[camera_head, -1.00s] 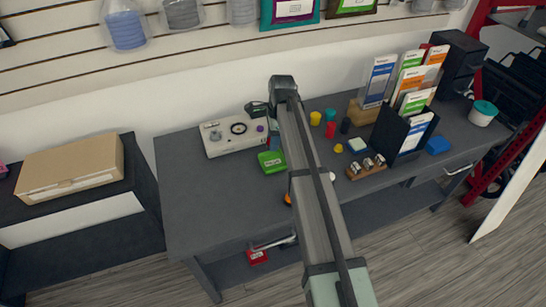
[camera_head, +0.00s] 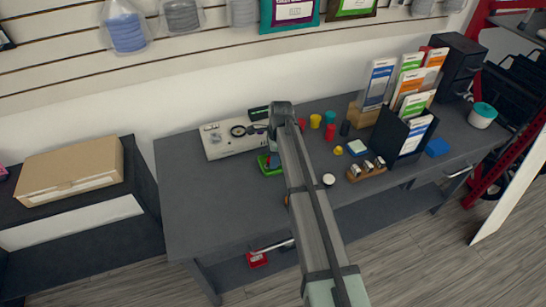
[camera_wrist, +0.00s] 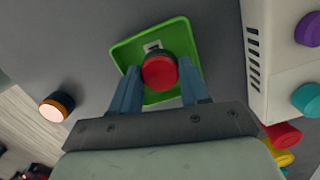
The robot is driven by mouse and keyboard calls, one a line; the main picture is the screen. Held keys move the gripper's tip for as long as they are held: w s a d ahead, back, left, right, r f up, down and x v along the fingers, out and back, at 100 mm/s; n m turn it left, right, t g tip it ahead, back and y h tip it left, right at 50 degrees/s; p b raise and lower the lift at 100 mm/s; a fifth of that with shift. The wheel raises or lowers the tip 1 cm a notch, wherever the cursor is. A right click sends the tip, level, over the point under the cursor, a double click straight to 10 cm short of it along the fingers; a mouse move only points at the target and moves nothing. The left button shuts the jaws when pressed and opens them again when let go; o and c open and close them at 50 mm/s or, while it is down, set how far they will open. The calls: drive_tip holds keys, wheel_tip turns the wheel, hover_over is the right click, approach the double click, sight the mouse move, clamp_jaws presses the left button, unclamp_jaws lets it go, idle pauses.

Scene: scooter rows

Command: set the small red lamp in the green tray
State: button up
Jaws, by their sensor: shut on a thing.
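The small red lamp (camera_wrist: 159,71) is a round red cap on a dark base, between the two blue-grey fingers of my gripper (camera_wrist: 160,84) in the wrist view. My gripper is shut on it. The green tray (camera_wrist: 181,33) lies directly behind the lamp in that view, with a pale label partly covered by it. In the head view, my fingers (camera_head: 274,161) are over the green tray (camera_head: 265,171), and my arm hides the lamp there. I cannot tell whether the lamp touches the tray floor.
A white panel box with knobs (camera_head: 222,146) stands close behind the tray. To the right are a red cylinder (camera_head: 331,131), a yellow cup (camera_head: 315,121) and a wooden block with silver pieces (camera_head: 366,169). An orange-rimmed lamp (camera_wrist: 57,106) is at left in the wrist view. The desk's left part is clear.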

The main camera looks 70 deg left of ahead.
drive_tip(key=shift+f, duration=0.1)
drive_tip(key=o, duration=0.9)
drive_tip(key=r, duration=0.4)
drive_tip(key=w+r, duration=0.1)
drive_tip(key=r, duration=0.7)
drive_tip(key=shift+w+d+r, duration=0.15)
drive_tip(key=shift+w, duration=0.05)
